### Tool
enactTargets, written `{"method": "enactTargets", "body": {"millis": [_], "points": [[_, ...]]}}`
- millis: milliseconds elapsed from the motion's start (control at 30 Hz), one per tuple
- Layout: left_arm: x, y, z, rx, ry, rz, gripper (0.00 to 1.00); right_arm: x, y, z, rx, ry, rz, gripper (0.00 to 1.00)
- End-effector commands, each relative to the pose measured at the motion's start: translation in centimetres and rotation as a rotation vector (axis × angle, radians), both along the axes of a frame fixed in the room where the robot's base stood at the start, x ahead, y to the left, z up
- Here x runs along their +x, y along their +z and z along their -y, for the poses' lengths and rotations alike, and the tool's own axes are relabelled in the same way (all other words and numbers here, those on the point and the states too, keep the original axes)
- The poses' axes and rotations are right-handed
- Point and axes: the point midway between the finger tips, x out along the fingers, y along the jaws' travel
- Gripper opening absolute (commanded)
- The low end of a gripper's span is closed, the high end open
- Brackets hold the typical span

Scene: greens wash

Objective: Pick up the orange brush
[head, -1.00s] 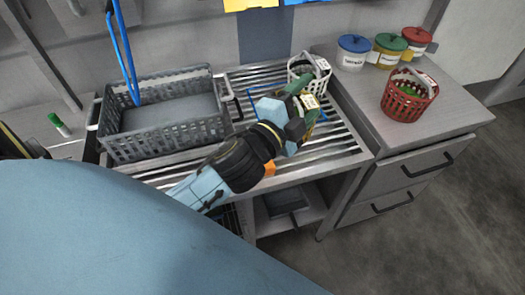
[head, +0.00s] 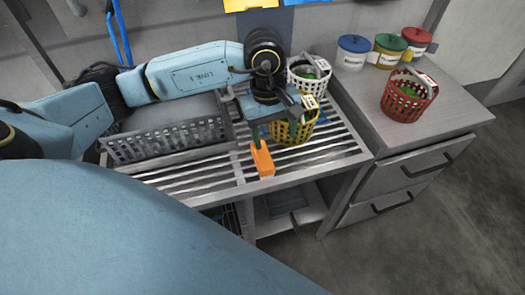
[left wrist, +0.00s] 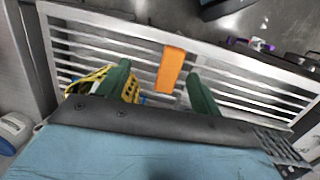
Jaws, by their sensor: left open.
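The orange brush (head: 263,161) is at the front edge of the slatted metal rack in the head view, just below my left gripper (head: 257,142). In the left wrist view the brush (left wrist: 170,70) shows as an orange block on the slats, between the two green fingers of the left gripper (left wrist: 155,85). The fingers are apart with a gap to the brush, and the gripper is open and empty. Whether the fingertips are level with the brush I cannot tell. My right gripper is not in view.
A yellow basket (head: 296,132) stands right beside my left gripper, with a white basket (head: 308,76) behind it. A grey crate (head: 165,142) is on the left of the rack (head: 205,186). A red basket (head: 406,100) and lidded jars (head: 352,56) stand on the right counter.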

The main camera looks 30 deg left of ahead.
Motion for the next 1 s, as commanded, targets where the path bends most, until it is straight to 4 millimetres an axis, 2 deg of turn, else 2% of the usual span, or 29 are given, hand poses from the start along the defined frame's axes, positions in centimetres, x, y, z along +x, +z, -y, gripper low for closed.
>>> {"method": "enactTargets", "body": {"millis": [33, 100, 200, 367, 500, 633, 800, 1000], "points": [[0.4, 0.3, -1.5, 0.062, -0.007, 0.006, 0.65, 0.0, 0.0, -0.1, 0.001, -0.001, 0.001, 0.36], [0.6, 0.4, -2.9, 0.121, -0.015, 0.006, 0.65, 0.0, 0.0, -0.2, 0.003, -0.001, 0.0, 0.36], [0.6, 0.0, -3.7, 0.158, -0.02, 0.005, 0.65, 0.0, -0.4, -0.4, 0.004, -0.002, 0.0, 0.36], [0.6, -2.3, -3.7, 0.158, -0.02, 0.001, 0.65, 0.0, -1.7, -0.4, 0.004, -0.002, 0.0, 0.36], [0.5, -5.1, -3.7, 0.157, -0.019, 0.001, 0.65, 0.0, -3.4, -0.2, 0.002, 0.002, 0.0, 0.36], [0.6, -7.1, -3.7, 0.156, -0.019, 0.003, 0.65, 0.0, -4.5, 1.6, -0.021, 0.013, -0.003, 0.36], [0.6, -8.0, -3.6, 0.155, -0.019, 0.003, 0.65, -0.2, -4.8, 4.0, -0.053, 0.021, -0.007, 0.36], [0.6, -10.5, -3.6, 0.155, -0.019, 0.003, 0.65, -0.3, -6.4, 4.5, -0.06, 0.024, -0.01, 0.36]]}}
